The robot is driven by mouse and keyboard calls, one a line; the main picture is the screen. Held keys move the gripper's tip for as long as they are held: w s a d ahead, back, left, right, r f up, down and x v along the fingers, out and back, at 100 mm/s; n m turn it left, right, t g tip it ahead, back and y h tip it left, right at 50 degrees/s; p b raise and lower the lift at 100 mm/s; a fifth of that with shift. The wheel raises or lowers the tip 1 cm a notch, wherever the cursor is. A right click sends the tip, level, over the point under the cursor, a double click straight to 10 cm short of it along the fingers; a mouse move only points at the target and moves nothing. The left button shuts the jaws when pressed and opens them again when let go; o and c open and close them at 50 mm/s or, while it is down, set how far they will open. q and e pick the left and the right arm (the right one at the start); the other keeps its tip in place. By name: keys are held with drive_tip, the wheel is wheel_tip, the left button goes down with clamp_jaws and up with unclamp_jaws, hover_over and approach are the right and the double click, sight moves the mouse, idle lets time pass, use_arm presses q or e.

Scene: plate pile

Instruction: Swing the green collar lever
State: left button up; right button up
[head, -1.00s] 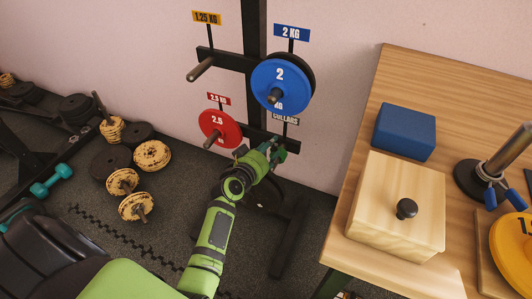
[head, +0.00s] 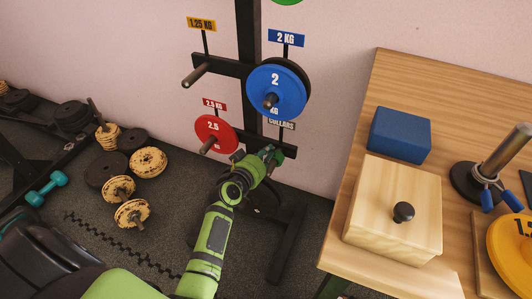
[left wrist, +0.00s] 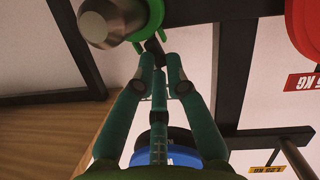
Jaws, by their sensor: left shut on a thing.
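The green collar (left wrist: 155,14) sits around the end of a metal peg (left wrist: 104,24) at the top of the left wrist view. A short dark lever (left wrist: 153,46) sticks out from it toward my left gripper (left wrist: 158,60). The gripper is shut on this lever, with its fingertips close below the collar. In the head view my left gripper (head: 270,157) is at the lower end of the rack, under the collars sign (head: 281,125). There the gripper mostly hides the collar and lever. My right gripper is not in view.
The black rack (head: 248,60) holds a blue plate (head: 274,84) and a red plate (head: 216,135) close above and left of my gripper. A wooden table (head: 388,82) at right bears a wooden box (head: 385,195) and a blue block (head: 400,135). Weights lie on the left floor.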

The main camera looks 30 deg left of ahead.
use_arm(q)
clamp_jaws()
drive_tip(key=shift+w+d+f, duration=0.15)
drive_tip(key=shift+f, duration=0.05)
idle(0.3)
drive_tip(key=shift+w+f, duration=0.15)
drive_tip(key=shift+w, duration=0.05)
idle(0.3)
drive_tip(key=shift+w+d+f+b, duration=0.1)
drive_tip(key=shift+f+b, duration=0.05)
drive_tip(key=shift+b, duration=0.15)
idle(0.6)
drive_tip(key=shift+w+d+f, duration=0.1)
drive_tip(key=shift+d+f, duration=0.05)
drive_tip(key=shift+w+f, duration=0.1)
drive_tip(key=shift+w+f, duration=0.15)
drive_tip(key=shift+w, duration=0.05)
drive_tip(key=shift+a+r, duration=0.2)
drive_tip(key=shift+r, duration=0.1)
